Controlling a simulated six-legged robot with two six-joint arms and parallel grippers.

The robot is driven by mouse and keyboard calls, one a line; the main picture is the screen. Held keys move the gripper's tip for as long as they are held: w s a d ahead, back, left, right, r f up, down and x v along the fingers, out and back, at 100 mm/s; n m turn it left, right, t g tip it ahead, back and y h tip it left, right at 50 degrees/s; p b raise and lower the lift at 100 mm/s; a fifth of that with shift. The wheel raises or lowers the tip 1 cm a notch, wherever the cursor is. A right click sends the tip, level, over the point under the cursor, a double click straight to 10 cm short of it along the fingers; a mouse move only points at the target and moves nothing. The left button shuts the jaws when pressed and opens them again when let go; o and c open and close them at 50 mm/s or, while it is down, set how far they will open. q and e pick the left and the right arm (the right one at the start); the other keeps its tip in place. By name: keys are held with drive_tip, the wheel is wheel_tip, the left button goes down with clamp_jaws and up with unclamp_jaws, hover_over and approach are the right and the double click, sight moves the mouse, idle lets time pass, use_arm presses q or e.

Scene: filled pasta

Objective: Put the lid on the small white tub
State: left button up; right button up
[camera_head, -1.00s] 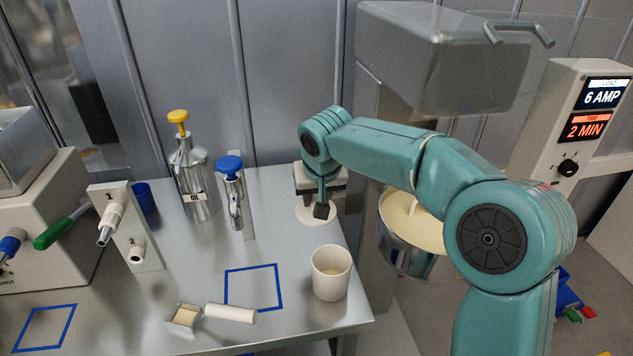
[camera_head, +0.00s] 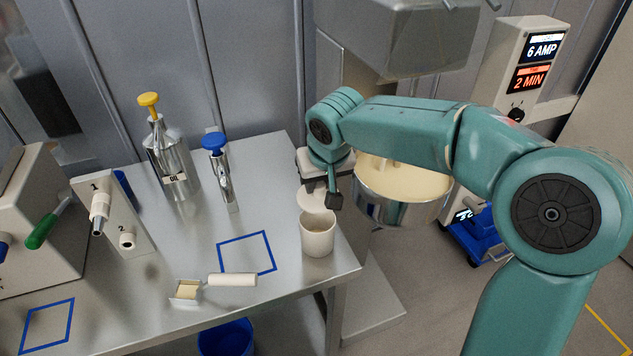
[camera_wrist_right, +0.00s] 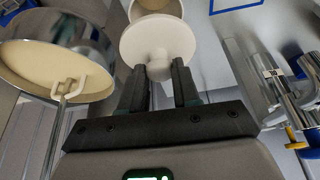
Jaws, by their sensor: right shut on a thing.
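The small white tub (camera_head: 318,236) stands upright near the right edge of the metal table, with its mouth partly covered from view. My right gripper (camera_head: 332,196) is above and just behind the tub. It is shut on the knob of the round white lid (camera_head: 309,200), which also shows in the right wrist view (camera_wrist_right: 135,42). In that view the fingers (camera_wrist_right: 160,84) grip the knob, and the tub (camera_wrist_right: 150,6) appears beyond the lid, partly hidden by it. The lid seems held above or beside the rim; the exact gap is unclear. My left gripper is not in view.
A steel mixing bowl (camera_head: 402,209) with pale contents stands right of the table. An oil dispenser (camera_head: 172,163) and a blue-topped dispenser (camera_head: 224,177) stand behind. A white roller-like tool (camera_head: 232,280) lies left of the tub, near a blue outlined square (camera_head: 270,254).

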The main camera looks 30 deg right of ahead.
sight(320, 200)
drive_tip(key=shift+w+a+f+b, duration=0.1)
drive_tip(key=shift+a+f+b, duration=0.1)
drive_tip(key=shift+f+b, duration=0.4)
drive_tip(key=f+b, duration=0.2)
drive_tip(key=f, duration=0.2)
drive_tip(key=shift+d+b, duration=0.2)
drive_tip(key=shift+b, duration=0.15)
drive_tip(key=shift+a+f+b, duration=0.15)
drive_tip(key=shift+f+b, duration=0.25)
drive_tip(key=shift+f, duration=0.1)
idle(0.6)
drive_tip(key=shift+f+b, duration=0.2)
drive_tip(key=shift+b, duration=0.45)
idle(0.4)
idle(0.3)
drive_tip(key=o, duration=1.6)
drive_tip(key=shift+c, duration=0.2)
